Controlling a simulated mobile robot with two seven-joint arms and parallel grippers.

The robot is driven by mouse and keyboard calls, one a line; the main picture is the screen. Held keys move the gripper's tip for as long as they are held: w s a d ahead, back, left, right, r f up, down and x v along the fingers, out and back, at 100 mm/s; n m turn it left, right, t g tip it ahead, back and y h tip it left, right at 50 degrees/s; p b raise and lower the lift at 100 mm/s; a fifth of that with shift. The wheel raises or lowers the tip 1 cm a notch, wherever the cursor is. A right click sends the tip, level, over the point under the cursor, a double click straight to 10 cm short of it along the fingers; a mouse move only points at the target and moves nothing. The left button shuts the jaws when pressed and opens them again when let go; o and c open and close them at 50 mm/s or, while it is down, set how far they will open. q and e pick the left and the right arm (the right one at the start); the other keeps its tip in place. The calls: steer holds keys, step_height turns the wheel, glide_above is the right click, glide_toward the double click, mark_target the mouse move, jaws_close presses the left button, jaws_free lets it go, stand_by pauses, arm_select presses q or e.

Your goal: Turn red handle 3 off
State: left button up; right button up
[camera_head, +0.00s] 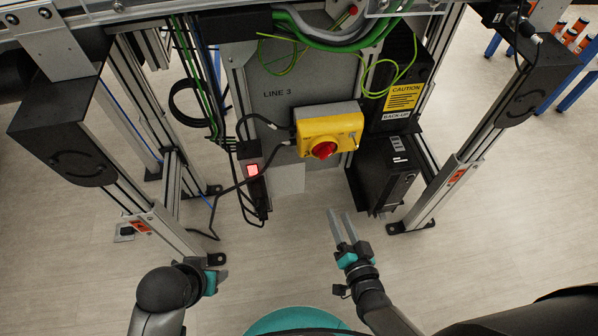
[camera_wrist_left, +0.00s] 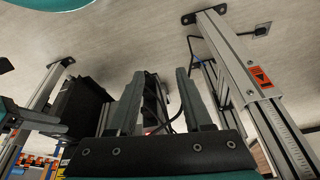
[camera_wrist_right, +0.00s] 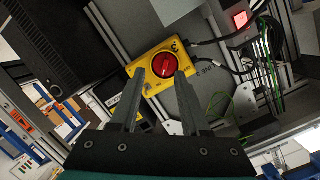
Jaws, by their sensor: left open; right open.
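The red handle (camera_head: 323,150) is a round knob on a yellow switch box (camera_head: 349,125) mounted in front of the grey "LINE 3" panel (camera_head: 285,82). In the right wrist view the red handle (camera_wrist_right: 165,65) shows between and beyond the fingertips, on the yellow box marked 3. My right gripper (camera_head: 341,214) is open and empty, below the box and apart from it in the head view. My left gripper shows in the left wrist view (camera_wrist_left: 158,88) with its fingers apart and nothing between them. In the head view the left arm is at the lower left, with its fingers hidden.
A black box (camera_head: 385,172) stands right of the switch box, below a back-up unit with a yellow caution label (camera_head: 403,97). A power strip with a lit red switch (camera_head: 253,169) and cables hang left. Aluminium frame legs (camera_head: 440,192) flank both sides. The floor in front is clear.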

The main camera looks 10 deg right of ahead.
steer(key=w+m+t+b, duration=0.1)
steer(key=m+t+b, duration=0.1)
steer(key=b, duration=0.3)
glide_toward(326, 157)
steer(key=shift+h, duration=0.4)
steer(key=shift+w+a+f+b, duration=0.15)
steer(key=shift+w+b, duration=0.4)
steer(key=shift+w, duration=1)
steer(key=shift+w+a+b, duration=0.2)
steer(key=shift+w+b, duration=0.35)
steer(key=shift+w, duration=1.05)
steer(key=shift+w+b, duration=0.4)
steer(key=shift+w, duration=0.5)
arm_select(q)
steer(key=w+d+r+t+h, duration=0.4)
steer(key=w+d+r+t, duration=0.1)
steer(key=d+t, duration=0.3)
steer(key=shift+w+d, duration=0.2)
steer(key=shift+w, duration=0.15)
arm_select(e)
steer(key=shift+w, duration=0.55)
